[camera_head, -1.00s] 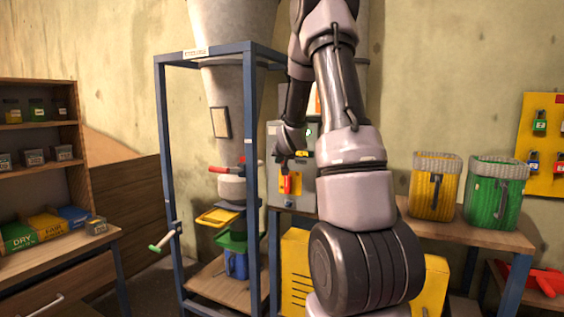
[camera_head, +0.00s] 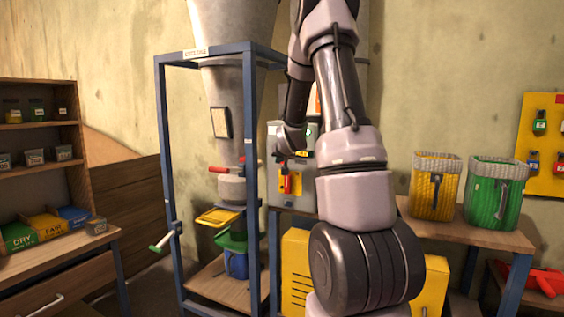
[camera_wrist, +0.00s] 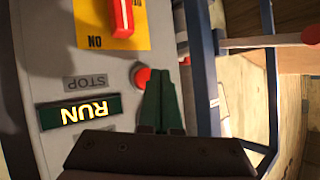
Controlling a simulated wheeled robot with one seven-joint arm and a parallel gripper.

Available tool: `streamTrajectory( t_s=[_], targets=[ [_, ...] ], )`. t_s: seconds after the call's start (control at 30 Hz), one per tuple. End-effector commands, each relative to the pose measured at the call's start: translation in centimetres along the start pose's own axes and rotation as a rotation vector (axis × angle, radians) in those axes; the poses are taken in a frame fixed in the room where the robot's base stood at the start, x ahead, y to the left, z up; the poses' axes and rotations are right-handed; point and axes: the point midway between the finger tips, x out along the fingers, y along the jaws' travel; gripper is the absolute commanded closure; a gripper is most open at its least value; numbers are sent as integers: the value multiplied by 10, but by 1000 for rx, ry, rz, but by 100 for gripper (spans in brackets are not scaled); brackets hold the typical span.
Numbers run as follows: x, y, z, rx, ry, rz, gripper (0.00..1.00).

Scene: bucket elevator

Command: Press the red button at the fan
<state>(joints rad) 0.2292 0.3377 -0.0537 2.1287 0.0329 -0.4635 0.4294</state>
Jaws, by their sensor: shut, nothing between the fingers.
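The red button (camera_wrist: 141,76) sits on the grey control panel (camera_wrist: 60,55) in the wrist view, beside the STOP label (camera_wrist: 86,82). My gripper (camera_wrist: 158,72) is shut and empty. Its green fingertips are right beside the button and overlap its edge in the picture; I cannot tell whether they touch it. In the head view my gripper (camera_head: 283,158) is in front of the grey panel, and the button itself cannot be made out there. No fan can be made out in either view.
A lit green RUN sign (camera_wrist: 80,112) and a red switch handle on a yellow plate (camera_wrist: 138,40) are on the panel. A blue frame (camera_head: 167,140) stands left of the panel. Yellow (camera_head: 423,190) and green (camera_head: 483,198) baskets stand on the bench at right.

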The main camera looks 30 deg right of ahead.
Motion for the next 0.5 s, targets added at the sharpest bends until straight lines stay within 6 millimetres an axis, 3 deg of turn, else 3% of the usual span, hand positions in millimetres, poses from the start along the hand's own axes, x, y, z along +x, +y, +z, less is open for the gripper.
streamTrajectory(
  t_s=[0.5],
  targets=[
    [6, 4, -5, 1, 0, 0, 100]
  ],
)
